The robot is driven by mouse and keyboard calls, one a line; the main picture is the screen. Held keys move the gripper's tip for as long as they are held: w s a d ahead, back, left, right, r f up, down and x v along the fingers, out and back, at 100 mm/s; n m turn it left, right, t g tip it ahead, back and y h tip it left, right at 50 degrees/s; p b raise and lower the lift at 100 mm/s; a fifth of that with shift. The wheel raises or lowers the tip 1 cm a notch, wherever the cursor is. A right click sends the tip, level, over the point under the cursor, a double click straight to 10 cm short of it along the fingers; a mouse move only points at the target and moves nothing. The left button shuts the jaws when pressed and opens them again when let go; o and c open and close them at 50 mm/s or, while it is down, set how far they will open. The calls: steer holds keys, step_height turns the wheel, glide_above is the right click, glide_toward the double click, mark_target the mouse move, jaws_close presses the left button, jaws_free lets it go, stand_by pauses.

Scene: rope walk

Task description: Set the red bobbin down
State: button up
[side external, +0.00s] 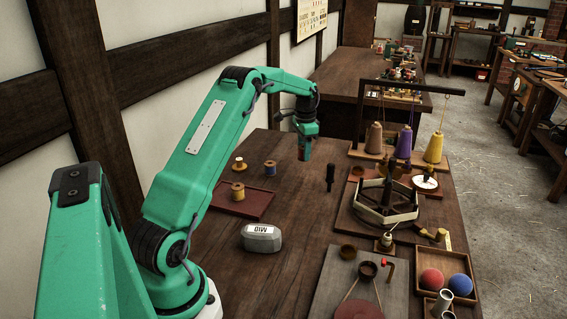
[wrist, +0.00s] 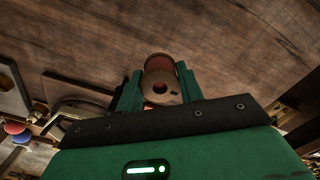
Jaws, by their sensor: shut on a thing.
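My gripper (side external: 305,140) hangs above the far part of the wooden table. It is shut on the red bobbin (wrist: 160,68). In the wrist view the bobbin sits between the two green fingers (wrist: 157,88), with its pale holed end facing the camera.
A dark red tray (side external: 254,206) carries a yellow bobbin (side external: 238,191). A grey box (side external: 261,238) lies in front. A dark upright tool (side external: 330,178) and a wooden winder (side external: 386,205) stand to the right.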

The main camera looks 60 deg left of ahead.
glide_above(303, 180)
steer(key=shift+f, duration=2.25)
steer(key=shift+f, duration=0.1)
steer(key=shift+f, duration=1.8)
steer(key=shift+f, duration=0.1)
steer(key=o, duration=1)
step_height(303, 180, up, 12)
steer(key=shift+r, duration=0.15)
